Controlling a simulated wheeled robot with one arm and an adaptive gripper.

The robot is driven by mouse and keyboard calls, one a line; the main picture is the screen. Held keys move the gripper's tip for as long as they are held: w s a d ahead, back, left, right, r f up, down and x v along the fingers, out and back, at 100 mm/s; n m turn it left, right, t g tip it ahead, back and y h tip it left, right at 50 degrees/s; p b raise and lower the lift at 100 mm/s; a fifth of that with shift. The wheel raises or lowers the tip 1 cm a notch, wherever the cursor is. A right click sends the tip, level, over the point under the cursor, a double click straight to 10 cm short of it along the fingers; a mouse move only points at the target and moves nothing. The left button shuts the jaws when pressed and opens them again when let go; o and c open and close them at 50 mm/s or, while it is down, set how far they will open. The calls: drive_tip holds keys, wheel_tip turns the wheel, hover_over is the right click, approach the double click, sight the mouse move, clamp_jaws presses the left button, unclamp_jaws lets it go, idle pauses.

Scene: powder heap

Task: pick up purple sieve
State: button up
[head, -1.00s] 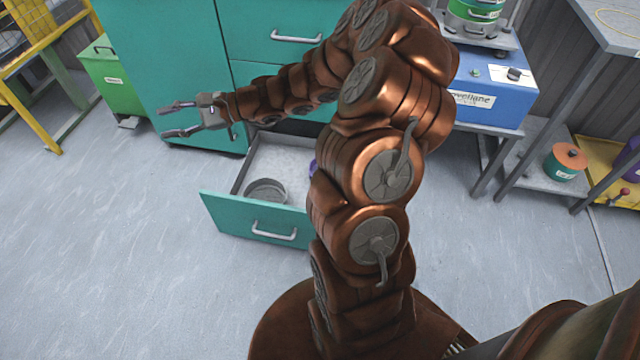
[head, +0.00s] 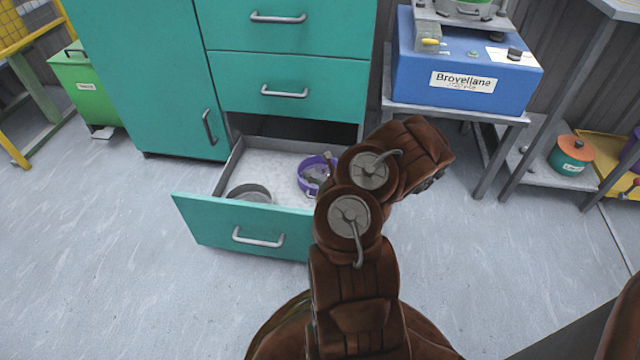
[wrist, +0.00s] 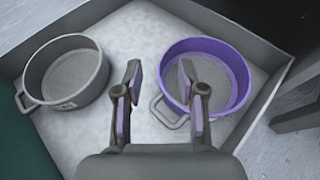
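The purple sieve (wrist: 235,62) lies in the open drawer, in the right half of the wrist view. In the head view the purple sieve (head: 312,178) is partly hidden by my arm. My gripper (wrist: 160,85) is open and empty above the drawer, its fingers pointing down toward the drawer floor. The right finger overlaps the sieve's left rim in the wrist view; I cannot tell whether they touch. The gripper is mostly hidden behind my arm in the head view.
A grey sieve (wrist: 70,72) lies left of the purple one, also seen in the head view (head: 250,193). The drawer (head: 200,222) extends from a teal cabinet (head: 150,75). A blue machine (head: 450,70) stands on a side table. Floor left of the drawer is clear.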

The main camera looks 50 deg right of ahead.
drive_tip(key=b, duration=0.4)
approach(305, 183)
drive_tip(key=x, duration=0.3)
drive_tip(key=shift+w+f, duration=0.15)
drive_tip(key=shift+f, duration=0.15)
drive_tip(key=shift+w, duration=0.55)
drive_tip(key=shift+w+d+f+b, duration=0.1)
drive_tip(key=shift+w+d+b, duration=0.1)
drive_tip(key=shift+w+b, duration=0.3)
drive_tip(key=b+x, duration=0.2)
drive_tip(key=x, duration=0.1)
drive_tip(key=shift+w+d+f, duration=0.1)
drive_tip(key=shift+w+f, duration=0.15)
drive_tip(key=shift+w, duration=0.1)
drive_tip(key=shift+w+d+f, duration=0.1)
drive_tip(key=shift+w, duration=0.55)
clamp_jaws()
